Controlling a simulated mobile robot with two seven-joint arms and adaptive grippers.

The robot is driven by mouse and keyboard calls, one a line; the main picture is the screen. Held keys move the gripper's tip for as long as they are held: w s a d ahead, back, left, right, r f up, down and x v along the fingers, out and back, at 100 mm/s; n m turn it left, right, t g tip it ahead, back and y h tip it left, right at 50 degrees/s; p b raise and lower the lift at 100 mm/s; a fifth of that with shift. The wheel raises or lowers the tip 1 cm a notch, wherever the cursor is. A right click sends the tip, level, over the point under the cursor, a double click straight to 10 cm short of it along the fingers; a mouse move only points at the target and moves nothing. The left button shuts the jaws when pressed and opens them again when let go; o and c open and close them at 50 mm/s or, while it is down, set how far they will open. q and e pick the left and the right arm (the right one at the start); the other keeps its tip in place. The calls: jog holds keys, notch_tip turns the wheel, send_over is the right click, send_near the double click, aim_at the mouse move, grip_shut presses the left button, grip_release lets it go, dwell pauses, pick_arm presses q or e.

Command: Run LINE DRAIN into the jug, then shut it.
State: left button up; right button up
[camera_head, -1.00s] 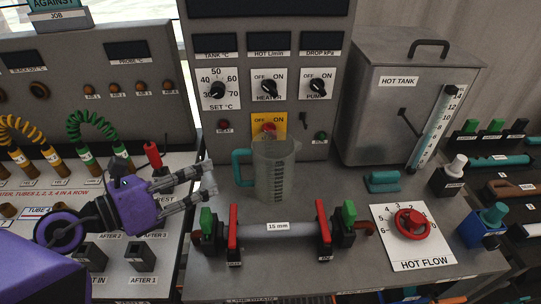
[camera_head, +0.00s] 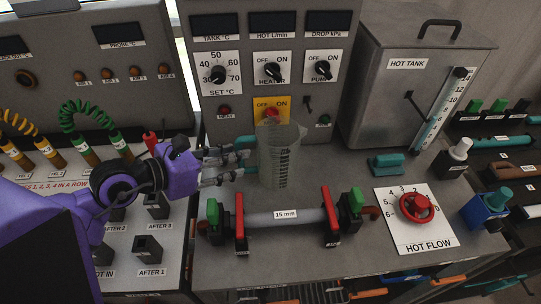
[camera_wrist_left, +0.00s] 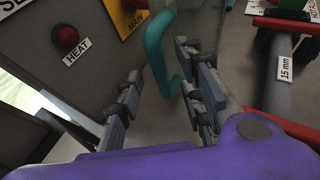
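The clear jug (camera_head: 280,165) stands upright on the bench in front of the control panel, its teal handle (camera_head: 246,142) facing left. My left gripper (camera_head: 238,164) is at the handle side of the jug. In the left wrist view the handle (camera_wrist_left: 157,48) shows between the spread fingers (camera_wrist_left: 160,95), with a gap to the left finger. The right finger is close to the handle and jug wall; I cannot tell if it touches. I cannot read a LINE DRAIN label in the current views. My right gripper is not in view.
A 15 mm pipe (camera_head: 285,217) with red levers (camera_head: 239,222) and green-handled valves crosses the bench before the jug. The HOT FLOW dial (camera_head: 416,208) is to the right, below the hot tank (camera_head: 400,95). Orange-handled parts (camera_head: 400,278) show under the front edge.

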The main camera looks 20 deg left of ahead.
pick_arm(q)
jog(key=shift+x, duration=0.85)
jog(key=shift+f, duration=0.1)
jog(key=shift+s, duration=0.1)
jog(key=shift+c, duration=0.5)
grip_shut()
